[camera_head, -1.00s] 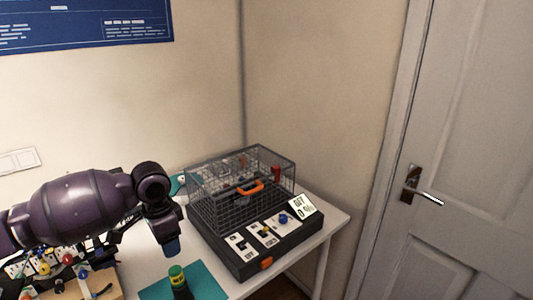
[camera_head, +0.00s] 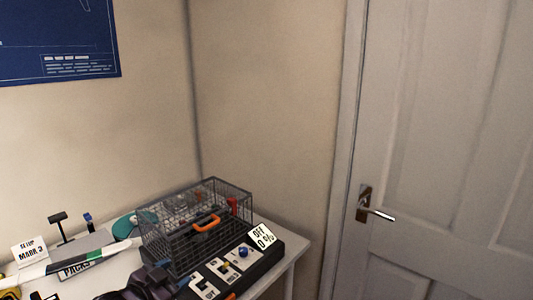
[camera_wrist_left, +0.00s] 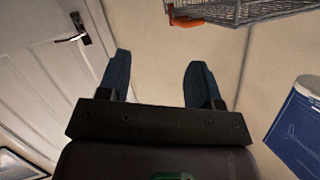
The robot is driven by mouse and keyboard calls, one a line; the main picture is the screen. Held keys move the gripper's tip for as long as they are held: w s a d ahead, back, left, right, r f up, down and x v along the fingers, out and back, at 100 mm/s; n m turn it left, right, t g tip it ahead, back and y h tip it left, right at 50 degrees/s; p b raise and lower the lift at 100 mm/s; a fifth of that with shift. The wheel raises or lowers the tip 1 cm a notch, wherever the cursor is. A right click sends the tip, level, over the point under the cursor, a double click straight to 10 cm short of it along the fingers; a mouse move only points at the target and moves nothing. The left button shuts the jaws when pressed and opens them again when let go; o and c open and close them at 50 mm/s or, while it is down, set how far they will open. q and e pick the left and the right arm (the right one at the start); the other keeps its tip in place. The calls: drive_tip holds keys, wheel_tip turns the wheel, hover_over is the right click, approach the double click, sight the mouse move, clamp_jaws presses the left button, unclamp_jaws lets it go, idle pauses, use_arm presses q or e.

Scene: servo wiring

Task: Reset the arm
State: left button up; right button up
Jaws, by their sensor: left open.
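My left arm (camera_head: 150,284) shows only as a dark purple piece at the bottom edge of the head view, in front of the table and the caged box. Its gripper cannot be made out there. In the left wrist view my left gripper (camera_wrist_left: 157,70) has two dark blue fingers spread apart with nothing between them. Behind them are the bare wall and the white door (camera_wrist_left: 35,70). The wire cage (camera_wrist_left: 225,12) with its orange handle shows at the top of that view, apart from the fingers. My right gripper is not in view.
The caged box (camera_head: 195,225) with switch panels and an "OFF 0 %" sign (camera_head: 262,237) stands at the table's right end (camera_head: 294,262). A "SETUP MARK 3" sign (camera_head: 29,252) and a "PACKED" strip (camera_head: 80,267) are at left. The door (camera_head: 440,130) is at right.

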use_arm(q)
drive_tip(key=s+a+f+n+g+y, duration=0.1)
drive_tip(key=s+a+f+n+y, duration=0.1)
drive_tip(key=s+f, duration=0.8)
drive_tip(key=s+a+f+n+g+y, duration=0.1)
drive_tip(key=s+a+f+n+y, duration=0.2)
drive_tip(key=s+f, duration=0.7)
drive_tip(key=s+a+n, duration=0.1)
drive_tip(key=s+n, duration=0.1)
drive_tip(key=s, duration=0.3)
drive_tip(key=shift+s+f+n+y, duration=0.2)
drive_tip(key=shift+s+n+y, duration=0.1)
drive_tip(key=shift+n, duration=0.1)
drive_tip(key=shift+d, duration=0.1)
